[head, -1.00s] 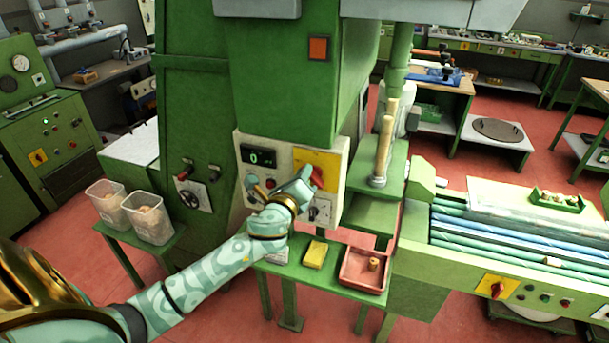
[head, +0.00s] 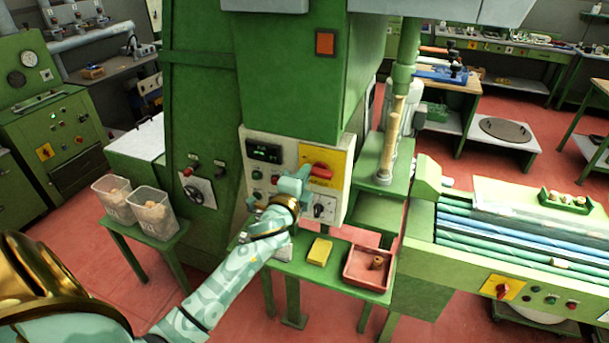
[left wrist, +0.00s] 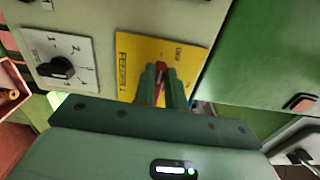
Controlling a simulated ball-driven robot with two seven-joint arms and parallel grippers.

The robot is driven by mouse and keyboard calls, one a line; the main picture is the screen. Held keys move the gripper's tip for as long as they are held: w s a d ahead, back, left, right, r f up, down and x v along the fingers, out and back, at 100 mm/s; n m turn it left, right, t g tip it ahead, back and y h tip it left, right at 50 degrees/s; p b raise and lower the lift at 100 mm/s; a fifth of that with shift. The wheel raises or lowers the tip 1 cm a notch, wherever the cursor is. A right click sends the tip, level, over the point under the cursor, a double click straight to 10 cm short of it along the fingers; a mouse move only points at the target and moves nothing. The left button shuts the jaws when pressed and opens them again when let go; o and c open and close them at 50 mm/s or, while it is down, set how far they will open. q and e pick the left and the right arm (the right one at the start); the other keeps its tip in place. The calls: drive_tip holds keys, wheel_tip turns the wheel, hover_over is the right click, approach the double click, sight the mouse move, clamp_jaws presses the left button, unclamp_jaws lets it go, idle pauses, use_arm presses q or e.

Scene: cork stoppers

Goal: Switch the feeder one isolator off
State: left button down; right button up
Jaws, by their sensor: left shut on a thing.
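The feeder one isolator is a red handle (head: 318,171) on a yellow plate (head: 335,160) at the right of the machine's pale control panel. In the head view the handle lies roughly level. My left gripper (head: 304,178) reaches it from the lower left. In the left wrist view the yellow plate (left wrist: 132,62) reads FEEDER 1. There the fingers (left wrist: 161,88) are shut on the red handle (left wrist: 160,72), hiding part of it. My right gripper is not in view.
A black selector knob (head: 319,210) sits below the plate, and a dark display (head: 263,151) is at the panel's upper left. Below stands a green table (head: 290,268) with a yellow block (head: 320,251) and a red tray (head: 357,277). Two clear bins (head: 150,212) stand left.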

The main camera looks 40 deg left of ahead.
use_arm(q)
drive_tip(key=shift+f+n, duration=0.1)
drive_tip(key=shift+n, duration=0.3)
drive_tip(key=c, duration=1.4)
unclamp_jaws()
drive_tip(key=shift+a, duration=0.1)
drive_tip(key=shift+c, duration=0.2)
drive_tip(key=b+v, duration=0.2)
drive_tip(key=v, duration=1.4)
drive_tip(key=shift+s, duration=0.2)
